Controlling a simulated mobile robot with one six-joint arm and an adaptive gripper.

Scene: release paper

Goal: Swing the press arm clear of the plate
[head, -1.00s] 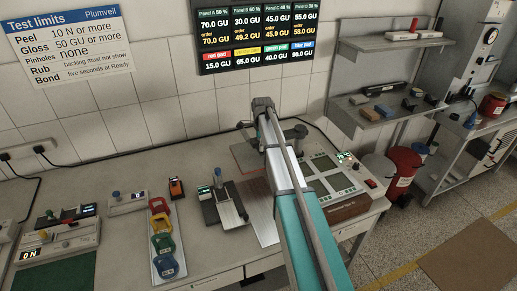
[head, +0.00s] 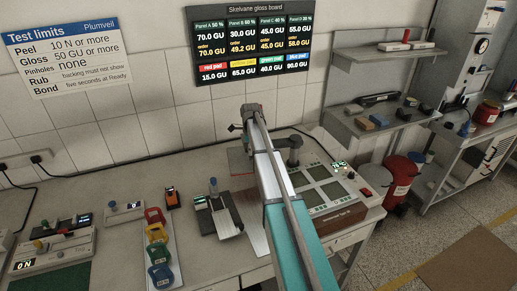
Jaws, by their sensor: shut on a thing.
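My arm reaches from the bottom of the head view to a dark wrist end above the bench. My gripper is hidden behind the arm, so its fingers and anything they touch do not show. A dark upright post with a rounded head (head: 295,142) stands just right of my arm; it may be the press, but its arm cannot be made out. A flat box with several grey-green panels (head: 333,190) lies right of my arm. A pale metal plate (head: 251,222) and a reddish plate edge (head: 238,160) are partly covered by my arm.
A row of coloured pads (head: 157,253) lies on a strip to the left. A small device with a metal slide (head: 221,214) is between it and my arm. Wall shelves (head: 385,55) and a red bin (head: 399,180) stand right of the bench (head: 110,190).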

